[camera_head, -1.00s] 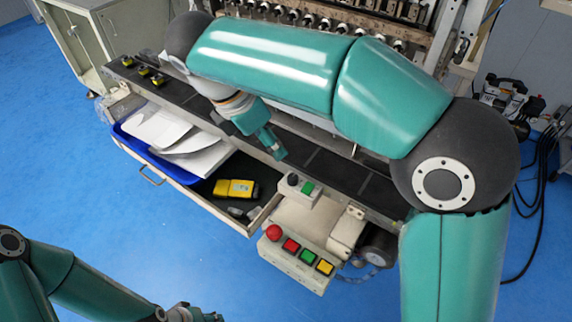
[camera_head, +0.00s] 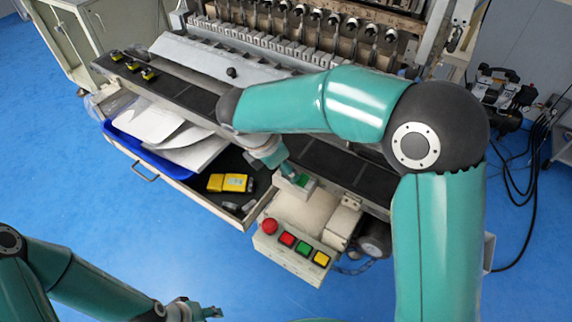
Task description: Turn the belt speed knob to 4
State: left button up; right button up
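The small cream control box (camera_head: 308,187) beside the belt carries a green part (camera_head: 302,180) on its top. The dark belt speed knob, on the left of that box's top, is hidden behind my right gripper (camera_head: 287,170). The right gripper points down at the knob's place; whether it touches or grips the knob cannot be told. Its fingers are too small and covered to read. My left gripper (camera_head: 207,313) is low at the bottom edge, far from the box, over the blue floor; its opening is unclear.
A button panel (camera_head: 293,252) with red, green and yellow buttons stands in front of the box. An open drawer (camera_head: 200,196) holds a blue tray with papers and a yellow device (camera_head: 230,183). The dark belt (camera_head: 340,163) runs behind, below the winder's spindles.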

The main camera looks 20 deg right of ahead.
grip_shut()
jog(key=shift+r+m+g+p, duration=0.15)
jog(key=shift+m+g+p, duration=0.15)
jog(key=shift+m+p, duration=0.35)
jog(key=shift+w+m, duration=0.1)
jog(key=shift+m, duration=0.45)
jog(key=shift+m+g, duration=0.3)
jog(key=shift+m, duration=0.1)
grip_release()
